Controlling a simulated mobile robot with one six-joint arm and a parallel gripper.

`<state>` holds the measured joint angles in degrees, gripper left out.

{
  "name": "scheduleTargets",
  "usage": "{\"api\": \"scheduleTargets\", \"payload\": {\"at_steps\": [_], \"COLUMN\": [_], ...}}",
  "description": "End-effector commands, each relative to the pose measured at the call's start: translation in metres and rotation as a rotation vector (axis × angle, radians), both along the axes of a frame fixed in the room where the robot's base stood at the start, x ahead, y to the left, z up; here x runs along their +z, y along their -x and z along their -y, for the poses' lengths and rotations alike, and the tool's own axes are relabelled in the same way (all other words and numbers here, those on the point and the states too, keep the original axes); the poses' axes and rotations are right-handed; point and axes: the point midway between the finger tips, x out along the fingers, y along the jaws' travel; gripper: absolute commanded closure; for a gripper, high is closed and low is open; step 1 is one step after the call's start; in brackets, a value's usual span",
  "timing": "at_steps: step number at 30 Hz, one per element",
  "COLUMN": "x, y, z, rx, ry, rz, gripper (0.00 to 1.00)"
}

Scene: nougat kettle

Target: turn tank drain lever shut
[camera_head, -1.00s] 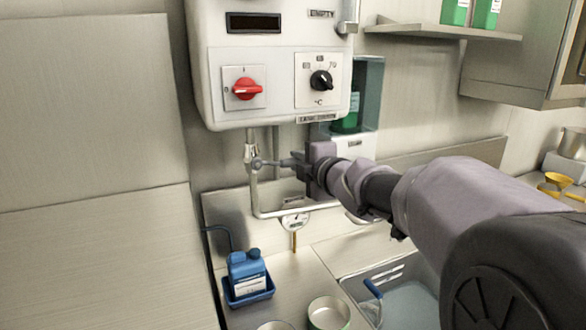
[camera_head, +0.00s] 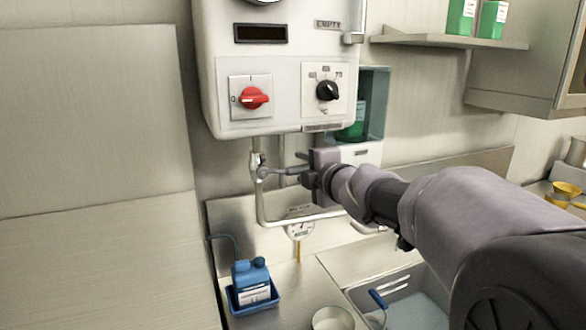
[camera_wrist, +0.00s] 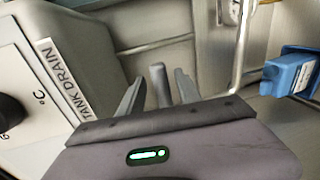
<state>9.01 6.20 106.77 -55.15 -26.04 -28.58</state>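The white tank box (camera_head: 275,65) hangs on the wall, and its TANK DRAIN label (camera_wrist: 62,80) shows in the wrist view. Below it, a drain valve (camera_head: 257,165) sits on a grey vertical pipe. My gripper (camera_head: 284,172) is just right of the valve, under the box. In the wrist view my gripper (camera_wrist: 158,80) has its two fingers apart. A grey rod-like piece, seemingly the drain lever (camera_wrist: 160,85), stands between them with gaps visible on both sides. In the head view the lever's outer end is hard to tell from the fingers.
A red rotary switch (camera_head: 254,97) and a black knob (camera_head: 328,91) are on the box front. A blue canister (camera_head: 251,280) and a sink (camera_head: 410,290) are below.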

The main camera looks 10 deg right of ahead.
Motion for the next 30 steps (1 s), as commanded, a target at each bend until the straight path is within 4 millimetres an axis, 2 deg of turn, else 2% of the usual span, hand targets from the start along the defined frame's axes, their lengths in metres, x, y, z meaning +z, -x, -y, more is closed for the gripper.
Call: {"api": "scheduleTargets", "payload": {"at_steps": [4,7,11,18,21,25,30], "x": [0.000,0.003,0.012,0.028,0.032,0.035,0.034], "y": [0.001,0.011,0.041,0.116,0.141,0.161,0.168], "z": [0.000,0.003,0.009,0.023,0.029,0.032,0.033], "rx": [0.000,-0.001,-0.003,-0.004,-0.004,-0.002,0.000], "ry": [-0.001,0.000,0.001,0.001,0.001,0.001,0.000], "rz": [-0.001,0.000,0.001,0.001,0.000,0.001,0.000], "gripper": [0.59,0.59,0.59,0.59,0.59,0.59,0.59]}}
